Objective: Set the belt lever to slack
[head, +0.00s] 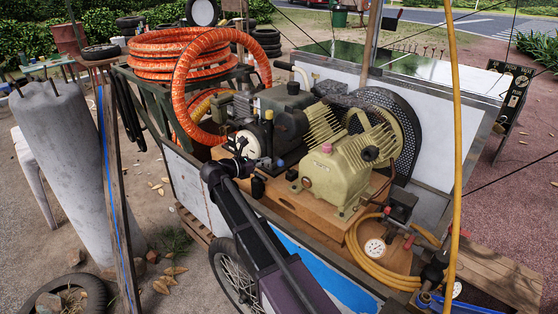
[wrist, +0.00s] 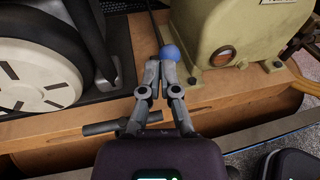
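A blue ball knob (wrist: 168,52) sits at the end of a thin dark rod (wrist: 155,26) in the wrist view, which I take for the belt lever. The knob also shows in the head view (head: 278,163), low in front of the machines. My gripper (wrist: 161,66) points at the knob. Its two grey fingers are drawn nearly together, with only a narrow gap and nothing visible between them. The tips overlap the near side of the knob in the picture; I cannot tell whether they touch it. The lever's base and any slack marking are not readable.
A cream compressor (head: 340,170) stands right of the knob, and a white round-faced machine (wrist: 38,75) stands left. Both rest on a wooden deck (wrist: 60,130). A black belt guard (head: 402,115) stands behind. A yellow hose (head: 455,120) hangs at the right.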

